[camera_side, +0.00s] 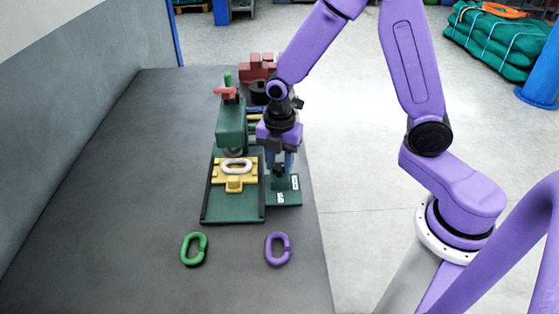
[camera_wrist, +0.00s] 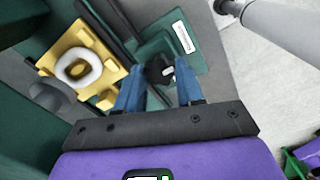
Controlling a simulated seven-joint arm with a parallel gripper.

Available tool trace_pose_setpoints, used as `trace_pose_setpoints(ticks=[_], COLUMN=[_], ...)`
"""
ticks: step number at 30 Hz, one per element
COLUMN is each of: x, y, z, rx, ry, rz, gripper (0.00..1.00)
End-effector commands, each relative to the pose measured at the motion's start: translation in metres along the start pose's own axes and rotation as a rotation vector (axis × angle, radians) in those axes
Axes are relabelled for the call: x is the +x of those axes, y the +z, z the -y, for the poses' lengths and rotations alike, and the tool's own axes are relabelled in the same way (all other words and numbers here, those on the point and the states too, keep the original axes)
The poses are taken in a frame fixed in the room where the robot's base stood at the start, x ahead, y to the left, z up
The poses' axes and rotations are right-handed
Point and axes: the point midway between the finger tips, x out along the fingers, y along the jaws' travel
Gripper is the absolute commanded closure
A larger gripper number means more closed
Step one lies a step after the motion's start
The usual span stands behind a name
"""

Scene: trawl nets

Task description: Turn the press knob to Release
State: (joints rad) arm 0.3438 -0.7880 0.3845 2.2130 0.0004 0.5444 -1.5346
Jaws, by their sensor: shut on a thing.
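The press (camera_side: 231,130) is a dark green machine on the grey table, with a red top piece. The black press knob (camera_wrist: 159,68) with a light mark sits on a green plate with white labels, right of the press bed. My gripper (camera_wrist: 159,86) has blue fingers, one on each side of the knob, and is shut on it. In the side view my gripper (camera_side: 280,163) points down at the knob, which it largely hides. The label wording is too small to read, so I cannot tell which setting the knob points at.
A white link (camera_side: 236,166) lies in a yellow fixture (camera_side: 220,180) under the press head. A green link (camera_side: 194,249) and a purple link (camera_side: 278,249) lie on the table (camera_side: 130,200) in front. A red block (camera_side: 258,67) stands behind. The table's left side is clear.

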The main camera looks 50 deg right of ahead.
Motion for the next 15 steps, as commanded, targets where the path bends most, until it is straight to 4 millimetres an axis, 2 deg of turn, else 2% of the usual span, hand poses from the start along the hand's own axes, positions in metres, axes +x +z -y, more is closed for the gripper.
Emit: trace_pose_setpoints(ticks=[3,4,5,6,15], x=[-0.0013,-0.0013,-0.0012,-0.0011,-0.0013], y=[-0.0009,-0.0009,-0.0009,-0.0009,-0.0003], z=[-0.0016,-0.0016,-0.0015,-0.0014,-0.0006], rx=[-0.003,-0.003,-0.003,-0.003,-0.001], ry=[0.005,0.005,0.005,0.005,0.002], rz=[0.0,0.0,0.0,0.0,0.0], gripper=[0.93,0.53,0.43,0.37,0.37])
